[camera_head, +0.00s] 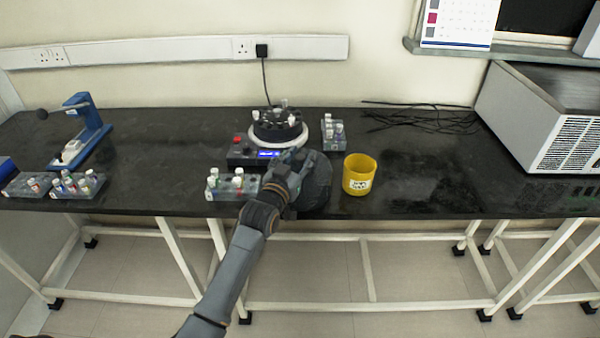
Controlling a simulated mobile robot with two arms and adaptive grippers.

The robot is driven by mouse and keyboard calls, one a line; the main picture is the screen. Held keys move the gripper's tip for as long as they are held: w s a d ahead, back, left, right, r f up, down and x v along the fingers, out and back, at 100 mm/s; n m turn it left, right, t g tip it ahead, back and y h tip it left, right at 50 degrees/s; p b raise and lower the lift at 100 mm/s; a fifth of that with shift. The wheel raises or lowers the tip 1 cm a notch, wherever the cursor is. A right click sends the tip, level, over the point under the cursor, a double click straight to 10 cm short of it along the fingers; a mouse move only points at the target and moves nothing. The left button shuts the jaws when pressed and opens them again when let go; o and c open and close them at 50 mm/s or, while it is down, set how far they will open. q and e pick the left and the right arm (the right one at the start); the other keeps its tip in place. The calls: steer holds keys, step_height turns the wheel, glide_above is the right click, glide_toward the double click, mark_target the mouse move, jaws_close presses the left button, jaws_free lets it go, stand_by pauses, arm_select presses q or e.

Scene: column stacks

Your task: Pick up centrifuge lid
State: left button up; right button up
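The centrifuge (240,153) stands on the black bench with its top uncovered, and its round rotor with several white-capped tubes shows. The centrifuge lid (318,186) is a dark round disc at the bench's front edge, just in front of the centrifuge. My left gripper (291,168) is over the left part of the lid and hides some of it. The fingers are dark and small against the lid, so I cannot tell whether they are open or shut, or whether they touch it. My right gripper is not in view.
A yellow cup (360,174) stands just right of the lid. A tube rack (233,185) is close left of my gripper, and another rack (334,133) is behind the lid. Black cables (425,120) and a large grey box (545,115) are at right.

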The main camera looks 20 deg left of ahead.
arm_select(q)
jaws_close()
steer(key=shift+r, duration=0.15)
